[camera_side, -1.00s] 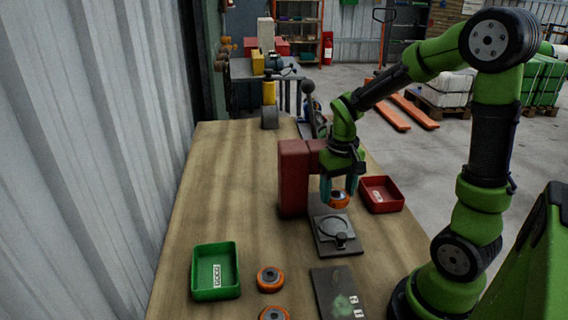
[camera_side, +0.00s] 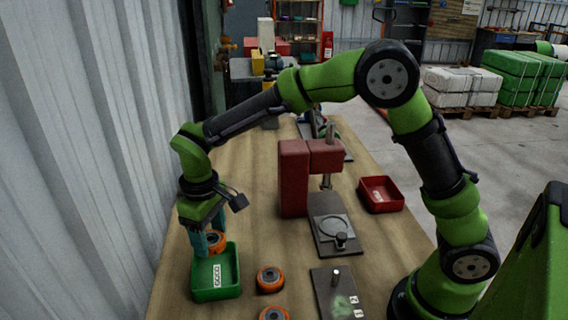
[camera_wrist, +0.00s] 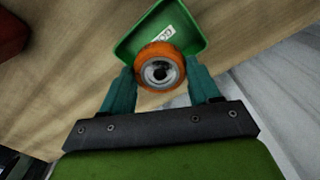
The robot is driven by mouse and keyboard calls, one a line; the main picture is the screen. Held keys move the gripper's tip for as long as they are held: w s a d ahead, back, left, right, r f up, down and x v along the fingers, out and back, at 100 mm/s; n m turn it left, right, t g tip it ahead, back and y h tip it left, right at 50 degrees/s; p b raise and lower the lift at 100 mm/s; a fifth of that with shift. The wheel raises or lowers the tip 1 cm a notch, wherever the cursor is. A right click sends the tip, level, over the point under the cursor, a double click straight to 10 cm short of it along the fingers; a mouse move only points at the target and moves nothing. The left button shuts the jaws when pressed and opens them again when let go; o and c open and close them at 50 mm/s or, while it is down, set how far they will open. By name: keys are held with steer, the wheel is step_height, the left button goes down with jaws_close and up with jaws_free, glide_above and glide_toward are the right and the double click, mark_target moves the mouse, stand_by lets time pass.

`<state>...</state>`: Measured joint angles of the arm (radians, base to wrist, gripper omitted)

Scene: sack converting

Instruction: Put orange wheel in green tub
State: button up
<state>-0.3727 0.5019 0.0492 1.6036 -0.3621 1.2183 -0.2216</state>
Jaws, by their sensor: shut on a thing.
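My gripper (camera_side: 207,243) is shut on an orange wheel (camera_side: 216,241) with a grey hub. In the side view it holds the wheel above the back part of the green tub (camera_side: 231,279). In the wrist view the wheel (camera_wrist: 160,66) sits between the teal fingers (camera_wrist: 163,88), with the green tub (camera_wrist: 128,47) behind it. The tub has a white label inside, and the part I can see is empty. Two more orange wheels lie on the table, one (camera_side: 270,279) right of the tub and one (camera_side: 274,313) at the bottom edge of the side view.
A red press (camera_side: 294,178) stands mid-table with a grey plate (camera_side: 330,241) before it. A red tub (camera_side: 381,195) is to its right. A dark plate with a peg (camera_side: 322,292) lies at the front. A corrugated wall (camera_side: 90,150) runs along the left.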

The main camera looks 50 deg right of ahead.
mark_target(217, 275)
steer(key=shift+w, duration=0.2)
step_height(217, 275, down, 10)
steer(key=shift+r, duration=0.25)
steer(key=shift+f, duration=0.15)
steer(key=o, duration=1.3)
